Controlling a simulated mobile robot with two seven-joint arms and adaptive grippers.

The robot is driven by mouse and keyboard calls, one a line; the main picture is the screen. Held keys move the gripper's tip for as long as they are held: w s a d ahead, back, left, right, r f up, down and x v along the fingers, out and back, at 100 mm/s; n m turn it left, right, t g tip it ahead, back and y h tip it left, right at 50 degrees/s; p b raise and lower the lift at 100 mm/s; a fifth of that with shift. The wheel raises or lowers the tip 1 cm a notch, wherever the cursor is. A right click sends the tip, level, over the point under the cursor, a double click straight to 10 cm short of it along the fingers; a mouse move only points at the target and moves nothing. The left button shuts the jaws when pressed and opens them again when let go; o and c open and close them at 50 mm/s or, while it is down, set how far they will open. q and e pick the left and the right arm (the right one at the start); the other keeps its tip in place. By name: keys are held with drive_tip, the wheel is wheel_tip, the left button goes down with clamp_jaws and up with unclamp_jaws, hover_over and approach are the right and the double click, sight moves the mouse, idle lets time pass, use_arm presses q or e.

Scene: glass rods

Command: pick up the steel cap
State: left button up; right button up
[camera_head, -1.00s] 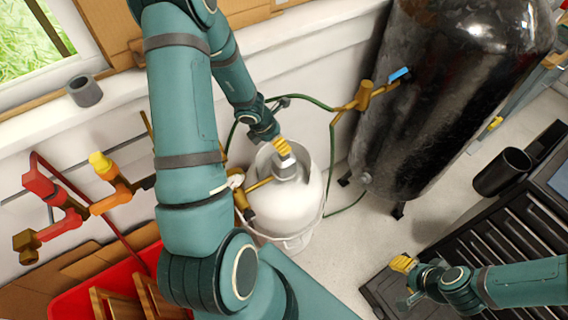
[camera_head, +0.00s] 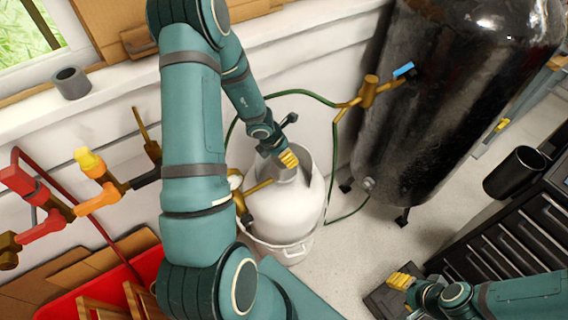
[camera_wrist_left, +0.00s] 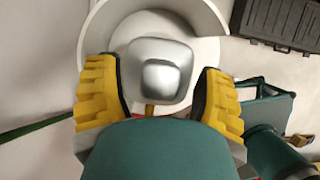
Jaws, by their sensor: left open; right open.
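The steel cap (camera_wrist_left: 158,72) is a smooth, rounded grey piece with a smaller raised top. In the left wrist view it sits within the white collar of the white tank (camera_wrist_left: 196,15). My left gripper (camera_wrist_left: 159,92) is open, with one yellow finger on each side of the cap and a gap to both. In the head view the left gripper (camera_head: 288,159) is above the top of the white tank (camera_head: 286,214), and the cap is largely hidden there. My right gripper (camera_head: 402,281) is open and empty at the lower right, by the black tool chest.
A large black tank (camera_head: 445,90) stands behind on the right. A green hose (camera_head: 333,150) and brass valve (camera_head: 369,90) lie between the tanks. A black cup (camera_head: 514,172) is on the right. Red and orange pipe fittings (camera_head: 45,215) are on the left wall.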

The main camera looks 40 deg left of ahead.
use_arm(q)
drive_tip(key=c, duration=1.1)
clamp_jaws()
drive_tip(key=shift+r, duration=0.15)
